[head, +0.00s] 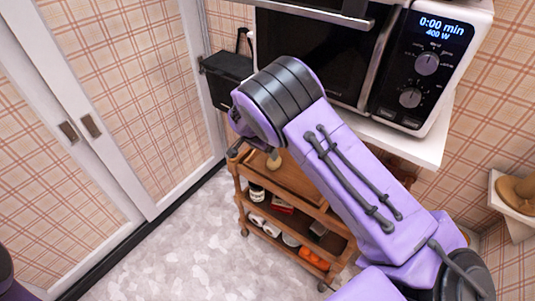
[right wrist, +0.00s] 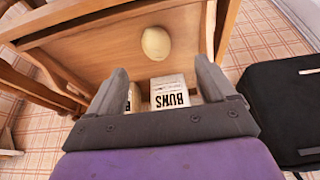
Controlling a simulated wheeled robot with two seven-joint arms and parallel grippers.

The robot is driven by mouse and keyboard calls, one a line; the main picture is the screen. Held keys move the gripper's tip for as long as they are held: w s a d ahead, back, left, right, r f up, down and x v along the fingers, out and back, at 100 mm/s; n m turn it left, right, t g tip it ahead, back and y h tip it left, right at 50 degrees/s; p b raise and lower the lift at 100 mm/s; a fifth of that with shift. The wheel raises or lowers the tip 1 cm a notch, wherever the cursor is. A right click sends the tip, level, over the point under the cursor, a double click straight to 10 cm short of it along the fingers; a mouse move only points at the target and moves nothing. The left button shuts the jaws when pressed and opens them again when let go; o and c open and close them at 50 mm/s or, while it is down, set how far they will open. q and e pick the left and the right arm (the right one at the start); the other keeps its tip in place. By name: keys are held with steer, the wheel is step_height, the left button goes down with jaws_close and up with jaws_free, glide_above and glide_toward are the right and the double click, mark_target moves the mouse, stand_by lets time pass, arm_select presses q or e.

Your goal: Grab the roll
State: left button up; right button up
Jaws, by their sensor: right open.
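The roll is a pale beige, rounded bun (right wrist: 156,43) lying on the wooden cart's top surface (right wrist: 100,50) in the right wrist view. It also shows in the head view as a small beige shape (head: 274,160) just beside my right arm. My right gripper (right wrist: 161,78) is open, with the roll beyond its fingertips and roughly between them in the picture. Nothing is held. In the head view my right arm hides the right gripper. My left gripper is out of view.
White packs marked BUNS (right wrist: 170,92) show between and behind the fingers. A black case (right wrist: 285,105) is at the right. The cart's lower shelves hold jars, white rolls and orange items (head: 314,259). A microwave (head: 420,65) stands above the cart; floor (head: 170,250) is clear.

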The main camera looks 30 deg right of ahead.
steer(key=x, duration=0.5)
steer(key=d+p+x, duration=0.1)
steer(key=x, duration=0.4)
steer(key=shift+s+d, duration=0.15)
steer(key=shift+d, duration=0.05)
steer(key=c, duration=1.1)
